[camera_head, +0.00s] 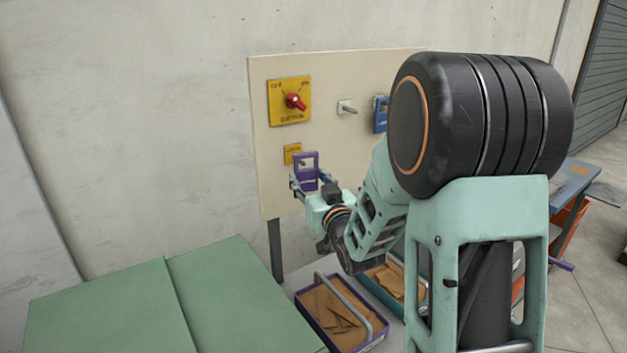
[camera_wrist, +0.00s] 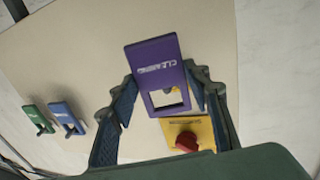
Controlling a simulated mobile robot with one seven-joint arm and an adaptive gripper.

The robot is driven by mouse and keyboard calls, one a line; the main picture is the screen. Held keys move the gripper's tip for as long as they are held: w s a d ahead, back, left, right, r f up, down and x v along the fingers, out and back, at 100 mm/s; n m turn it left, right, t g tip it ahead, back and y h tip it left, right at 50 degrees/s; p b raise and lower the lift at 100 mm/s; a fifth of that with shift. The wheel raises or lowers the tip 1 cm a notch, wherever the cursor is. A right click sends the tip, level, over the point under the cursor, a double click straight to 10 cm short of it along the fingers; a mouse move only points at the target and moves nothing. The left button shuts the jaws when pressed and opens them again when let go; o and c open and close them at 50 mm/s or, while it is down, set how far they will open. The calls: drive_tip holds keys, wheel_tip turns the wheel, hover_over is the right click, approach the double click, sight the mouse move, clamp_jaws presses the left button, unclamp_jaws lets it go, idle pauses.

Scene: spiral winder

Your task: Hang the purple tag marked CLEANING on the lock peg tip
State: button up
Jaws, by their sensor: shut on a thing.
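The purple tag (camera_head: 306,182) marked CLEANING is in my gripper (camera_head: 309,187), upright in front of the panel below the small yellow label (camera_head: 292,152). In the wrist view the tag (camera_wrist: 157,62) sits between the two fingers of my gripper (camera_wrist: 168,92), its lettering and square opening showing. My gripper is shut on the tag. In the head view a small grey bit shows in the opening, possibly the lock peg tip. I cannot tell whether it passes through the tag.
The panel (camera_head: 350,72) bears a yellow switch plate (camera_head: 279,112) with a red knob (camera_head: 296,101), a bare peg (camera_head: 346,107) and a blue tag (camera_head: 380,116). A green tag (camera_wrist: 38,118) shows in the wrist view. A purple bin (camera_head: 374,340) and green surfaces (camera_head: 220,290) lie below.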

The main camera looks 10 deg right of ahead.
sight(304, 179)
drive_tip(key=shift+w+a+p, duration=0.2)
drive_tip(key=shift+w+a, duration=0.05)
drive_tip(key=shift+w, duration=0.25)
drive_tip(key=shift+w+a+p, duration=0.2)
drive_tip(key=shift+w, duration=0.3)
drive_tip(key=shift+w+a+f+b, duration=0.15)
drive_tip(key=shift+w+f+b, duration=0.25)
drive_tip(key=shift+b, duration=0.25)
drive_tip(key=shift+w+a+f+b, duration=0.1)
drive_tip(key=shift+w+f+b, duration=0.15)
drive_tip(key=shift+b, duration=0.35)
drive_tip(key=shift+r, duration=0.15)
drive_tip(key=o, duration=1.2)
drive_tip(key=shift+o, duration=0.2)
